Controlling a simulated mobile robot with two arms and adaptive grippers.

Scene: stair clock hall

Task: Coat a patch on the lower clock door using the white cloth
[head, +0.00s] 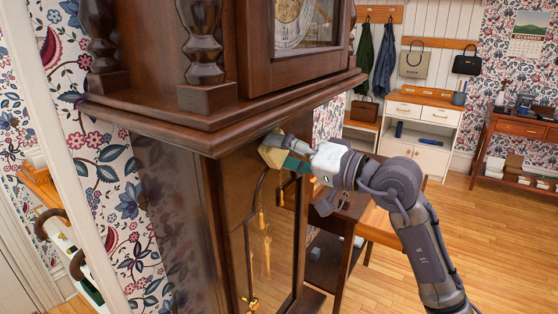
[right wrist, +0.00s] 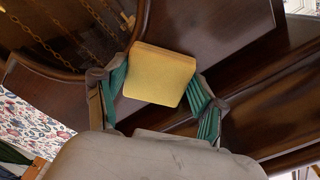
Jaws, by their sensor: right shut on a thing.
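The lower clock door (head: 283,262) is a tall arched wooden door with a glass pane. Gold chains and weights show behind the glass. My right gripper (head: 284,152), with green finger pads, is shut on a yellow, sponge-like block (head: 268,157) near the door's arched top, under the hood moulding. In the right wrist view the block (right wrist: 160,75) sits between the fingers, in front of dark wood beside the arched glass. I cannot tell whether it touches the wood. I see no white cloth. My left gripper is not in view.
The clock's hood ledge (head: 215,125) juts out just above my right gripper. A small dark wooden table (head: 340,225) stands right of the clock, behind my right arm. A white cabinet (head: 420,125) and a side table (head: 515,150) stand farther back. Wooden floor (head: 500,245) is clear at right.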

